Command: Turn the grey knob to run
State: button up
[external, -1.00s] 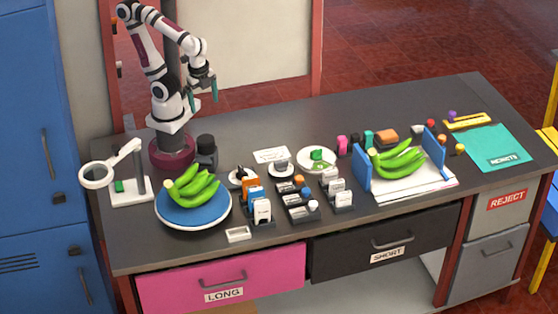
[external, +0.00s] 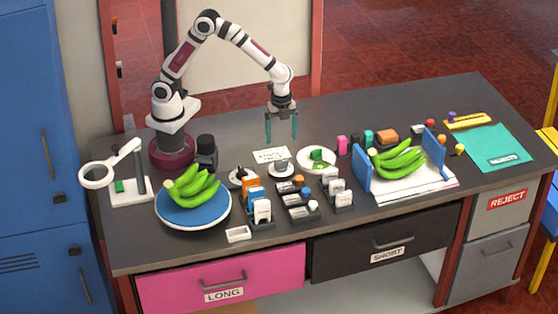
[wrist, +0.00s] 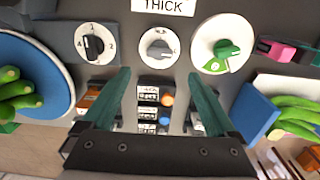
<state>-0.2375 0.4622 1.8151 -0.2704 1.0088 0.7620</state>
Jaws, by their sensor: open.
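The grey knob (wrist: 160,47) sits on a round white dial at the top middle of the wrist view, between the black knob and the green knob. Its dial marks are too small to read. In the external view the grey knob (external: 281,166) is at mid-table, just in front of a small white card. My gripper (external: 282,130) is open and empty, pointing down above the table behind the knob row. In the wrist view my gripper (wrist: 160,77) has its two teal fingers spread wide, with the knob beyond them, apart from both.
A black knob (wrist: 95,46) with a numbered dial is left of the grey one. A green knob (wrist: 226,48) on a round white dial is right. A card reading THICK (wrist: 163,5) lies behind. Blocks in holders (external: 300,197) stand in front; bananas lie on a blue plate (external: 192,217).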

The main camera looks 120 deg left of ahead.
aim_at(281, 161)
notch_tip(281, 161, down, 10)
dwell(0.3)
jog(key=c, duration=1.4)
jog(key=shift+o, duration=0.2)
